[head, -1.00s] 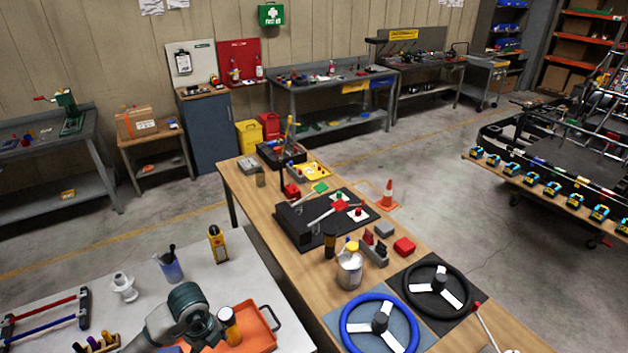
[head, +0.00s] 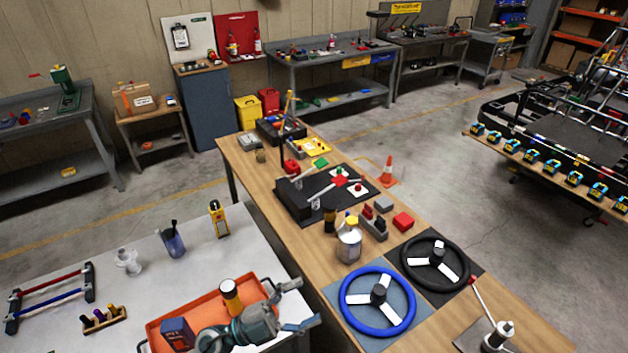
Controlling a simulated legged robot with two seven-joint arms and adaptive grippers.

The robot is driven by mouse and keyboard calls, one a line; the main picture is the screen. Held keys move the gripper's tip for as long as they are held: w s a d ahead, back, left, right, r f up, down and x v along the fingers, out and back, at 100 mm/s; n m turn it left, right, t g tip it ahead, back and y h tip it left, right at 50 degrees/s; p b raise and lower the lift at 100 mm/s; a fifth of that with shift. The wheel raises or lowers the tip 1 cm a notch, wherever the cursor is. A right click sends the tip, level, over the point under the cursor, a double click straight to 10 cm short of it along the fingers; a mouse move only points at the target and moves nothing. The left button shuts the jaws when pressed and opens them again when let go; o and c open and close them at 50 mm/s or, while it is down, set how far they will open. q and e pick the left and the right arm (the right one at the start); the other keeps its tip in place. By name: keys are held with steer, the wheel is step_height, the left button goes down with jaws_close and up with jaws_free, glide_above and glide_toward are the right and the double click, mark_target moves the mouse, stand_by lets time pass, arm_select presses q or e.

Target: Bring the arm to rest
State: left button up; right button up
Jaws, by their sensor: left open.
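My left gripper (head: 306,304) is open, its two fingers spread apart toward the right. It is over the right edge of the orange tray (head: 160,326) on the white table (head: 110,270). A dark blue box (head: 177,333) is in the tray at the left of my wrist. My wrist hides the front middle of the tray. Nothing shows between the fingers. My right gripper is not in view.
The wooden bench (head: 330,262) stands close at the right, with a blue steering wheel (head: 378,300) near the gripper's side.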

arm_select(q)
steer(key=w+a+n+t+y, duration=0.6)
steer(key=a+n+t+y, duration=0.3)
steer(key=n+t, duration=0.5)
steer(key=s+a+f+n+g+y, duration=0.1)
steer(key=a+f+n+g+y, duration=0.1)
steer(key=a+f+n+y, duration=0.5)
steer(key=a+f+n+g+y, duration=0.2)
steer(key=a+f+n+y, duration=0.15)
steer(key=f+y, duration=0.45)
steer(key=s+f+m+g+h, duration=0.25)
steer(key=s+f+g, duration=1.05)
steer(key=s+f, duration=0.8)
step_height(320, 180, down, 24)
steer(key=b, duration=0.2)
steer(key=s+a+f+g+b, duration=0.1)
steer(key=s+a+f+g, duration=0.1)
steer(key=s+f, duration=1.7)
steer(key=shift+s+a+f+n+b, duration=0.2)
steer(key=shift+a+f+n+b, duration=0.15)
steer(key=shift+f, duration=0.45)
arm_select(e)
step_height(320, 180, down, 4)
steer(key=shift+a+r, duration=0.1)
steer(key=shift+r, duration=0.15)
